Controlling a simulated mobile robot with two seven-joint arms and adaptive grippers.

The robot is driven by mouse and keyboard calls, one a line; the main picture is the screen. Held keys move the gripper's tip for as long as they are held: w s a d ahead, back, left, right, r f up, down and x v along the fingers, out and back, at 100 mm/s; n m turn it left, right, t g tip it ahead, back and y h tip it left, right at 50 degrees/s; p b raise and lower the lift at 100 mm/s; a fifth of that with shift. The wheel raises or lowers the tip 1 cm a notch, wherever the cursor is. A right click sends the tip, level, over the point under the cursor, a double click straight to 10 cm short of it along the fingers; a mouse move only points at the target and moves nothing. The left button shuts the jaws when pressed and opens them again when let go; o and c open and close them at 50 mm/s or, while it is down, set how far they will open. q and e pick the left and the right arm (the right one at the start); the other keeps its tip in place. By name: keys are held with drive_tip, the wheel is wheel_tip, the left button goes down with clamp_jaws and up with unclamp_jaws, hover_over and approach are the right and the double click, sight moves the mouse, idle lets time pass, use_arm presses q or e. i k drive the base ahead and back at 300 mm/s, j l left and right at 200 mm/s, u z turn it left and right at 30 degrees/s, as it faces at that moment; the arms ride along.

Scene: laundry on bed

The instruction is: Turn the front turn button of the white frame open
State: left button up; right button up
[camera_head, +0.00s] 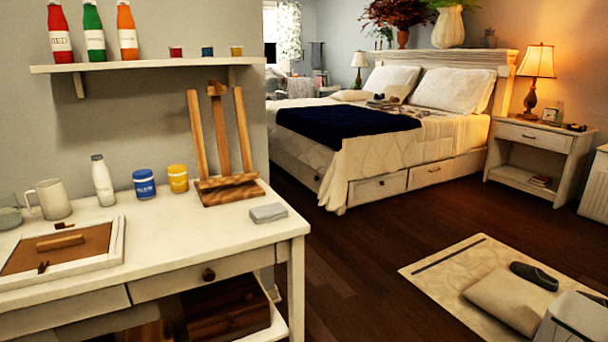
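The white frame (116,241) lies flat, back side up, on the white table at the left, its left end cut off by the picture edge. A brown back panel (88,245) fills it, with a light wooden bar (60,242) on top. The front turn button (43,267), small and dark brown, sits at the near edge of the panel and seems to reach across the seam between panel and frame. A second turn button (64,226) lies at the far edge. Neither of my grippers shows in the head view.
Behind the frame stand a white mug (50,199), a white bottle (102,181), a blue jar (144,184) and a yellow jar (178,179). A wooden easel (228,190) and a grey block (268,213) are to the right. A shelf (150,67) hangs above.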

sight(41, 268)
drive_tip(key=u, duration=1.3)
